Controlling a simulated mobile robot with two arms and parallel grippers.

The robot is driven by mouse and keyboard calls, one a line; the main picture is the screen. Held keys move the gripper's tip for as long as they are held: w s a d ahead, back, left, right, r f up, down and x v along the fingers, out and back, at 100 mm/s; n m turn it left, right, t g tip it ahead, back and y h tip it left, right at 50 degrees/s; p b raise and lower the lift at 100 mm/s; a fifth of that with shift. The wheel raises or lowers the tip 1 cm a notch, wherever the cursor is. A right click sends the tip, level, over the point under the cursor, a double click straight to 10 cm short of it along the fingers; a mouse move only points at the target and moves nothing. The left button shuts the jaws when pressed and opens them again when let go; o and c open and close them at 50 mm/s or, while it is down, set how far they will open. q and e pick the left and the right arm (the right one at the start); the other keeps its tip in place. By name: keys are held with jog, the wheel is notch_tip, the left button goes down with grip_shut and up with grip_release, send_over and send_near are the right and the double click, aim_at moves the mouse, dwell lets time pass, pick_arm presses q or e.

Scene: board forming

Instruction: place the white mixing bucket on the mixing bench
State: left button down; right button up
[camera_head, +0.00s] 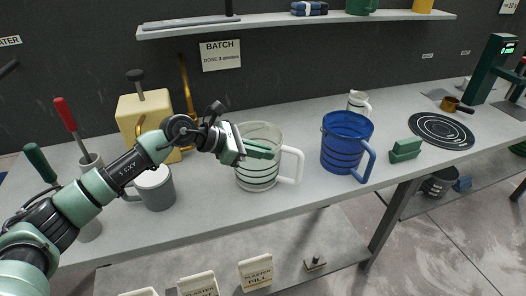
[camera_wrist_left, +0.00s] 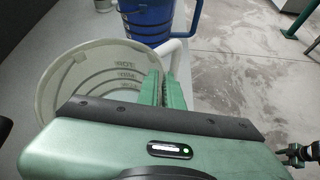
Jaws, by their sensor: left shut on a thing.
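The white mixing bucket (camera_head: 258,178) is upright with dark graduation lines and a white handle on its right. It appears at the bench (camera_head: 225,215) near the front edge; I cannot tell if its base touches the surface. My left gripper (camera_head: 260,150) reaches in from the left and is shut on the bucket near its rim. In the left wrist view, the fingers (camera_wrist_left: 164,90) are at the bucket's rim (camera_wrist_left: 50,85), close to the handle, and the bucket looks empty.
A blue bucket (camera_head: 345,145) stands to the right of the white one, with a green block (camera_head: 405,150) beyond it. A grey mug (camera_head: 155,188) and a yellow container (camera_head: 145,115) stand to the left. A black ringed disc (camera_head: 441,131) lies farther right. A shelf (camera_head: 280,19) hangs above.

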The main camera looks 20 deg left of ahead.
pick_arm(q)
jog(key=c, duration=1.5)
grip_release()
jog(key=o, duration=0.3)
jog(key=shift+f, duration=0.25)
jog(key=shift+o, duration=0.2)
jog(key=shift+r, duration=0.1)
jog(key=b+v, duration=0.2)
jog(key=v, duration=0.5)
jog(key=shift+s+a+r, duration=0.15)
jog(key=shift+s+a, duration=0.1)
